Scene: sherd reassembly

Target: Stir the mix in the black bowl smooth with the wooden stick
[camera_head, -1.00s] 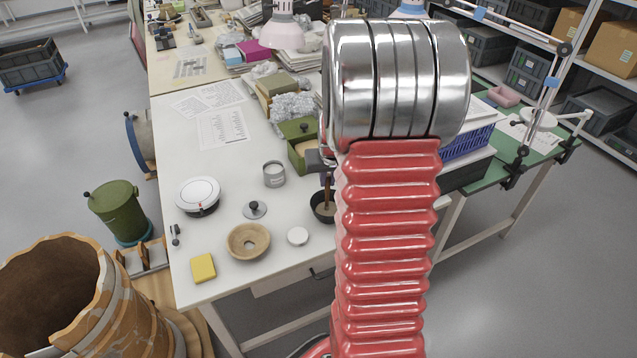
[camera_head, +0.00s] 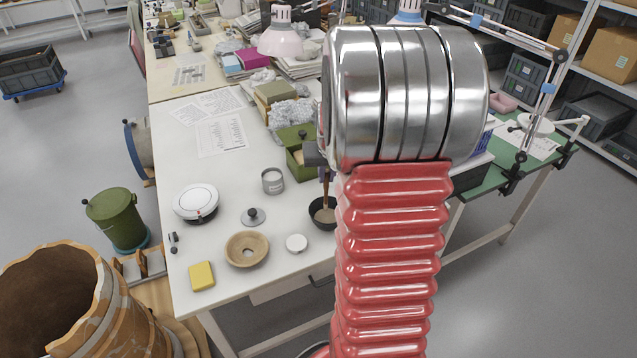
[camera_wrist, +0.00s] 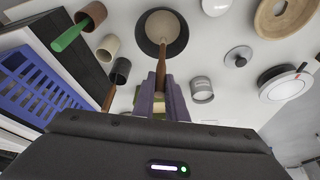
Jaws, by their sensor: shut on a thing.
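The black bowl (camera_head: 316,222) stands on the white table just left of my red arm, partly hidden by it. It also shows at the top of the wrist view (camera_wrist: 142,42), with a beige mix (camera_wrist: 163,27) inside. The wooden stick (camera_head: 326,188) stands nearly upright with its lower end in the bowl. In the wrist view the stick (camera_wrist: 161,68) runs from between my jaws into the mix. My gripper (camera_wrist: 160,100) is shut on the stick with its purple fingers. In the head view the gripper is mostly hidden behind my arm.
A blue crate (camera_wrist: 42,92) and several cups are nearby.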

